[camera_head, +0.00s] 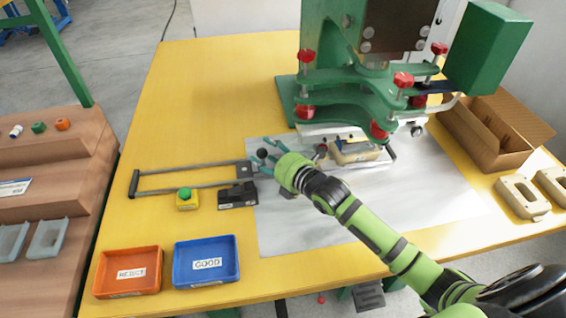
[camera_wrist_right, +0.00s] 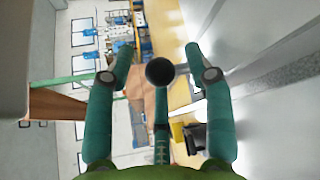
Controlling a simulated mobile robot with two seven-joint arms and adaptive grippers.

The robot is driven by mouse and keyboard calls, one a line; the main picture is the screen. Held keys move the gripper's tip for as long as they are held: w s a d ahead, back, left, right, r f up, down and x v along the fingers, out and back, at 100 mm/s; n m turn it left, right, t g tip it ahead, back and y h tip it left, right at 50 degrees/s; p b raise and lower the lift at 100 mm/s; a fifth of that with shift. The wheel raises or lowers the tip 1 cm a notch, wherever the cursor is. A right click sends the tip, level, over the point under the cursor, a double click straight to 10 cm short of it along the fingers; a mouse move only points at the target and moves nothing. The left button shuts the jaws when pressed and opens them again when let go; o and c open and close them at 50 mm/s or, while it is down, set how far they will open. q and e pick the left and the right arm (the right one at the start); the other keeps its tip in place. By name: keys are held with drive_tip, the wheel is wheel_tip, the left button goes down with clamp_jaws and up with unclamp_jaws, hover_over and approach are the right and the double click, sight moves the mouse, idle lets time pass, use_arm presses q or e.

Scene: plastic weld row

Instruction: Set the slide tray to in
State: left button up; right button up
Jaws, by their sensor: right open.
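My right gripper (camera_head: 268,156) reaches in over the table, its teal fingers pointing left. It is open around a dark round knob (camera_head: 262,154). In the right wrist view the knob (camera_wrist_right: 160,71) sits between the spread fingers, with a visible gap on both sides. The slide tray (camera_head: 345,161), partly hidden by the gripper and press, appears at the front of the green press (camera_head: 350,95), with a beige part (camera_head: 355,152) on it. How the knob joins the tray is hidden. My left gripper is out of view.
A grey rail frame (camera_head: 190,166) extends left. A green button on a yellow box (camera_head: 187,199) and a black box (camera_head: 237,195) stand near the gripper. Orange (camera_head: 127,271) and blue (camera_head: 206,261) bins lie in front. A cardboard box (camera_head: 490,140) and beige parts (camera_head: 522,197) are right.

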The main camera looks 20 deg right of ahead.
drive_tip(key=v, duration=1)
drive_tip(key=shift+s+d+r, duration=0.1)
drive_tip(key=shift+s+d, duration=0.05)
drive_tip(key=shift+s, duration=0.1)
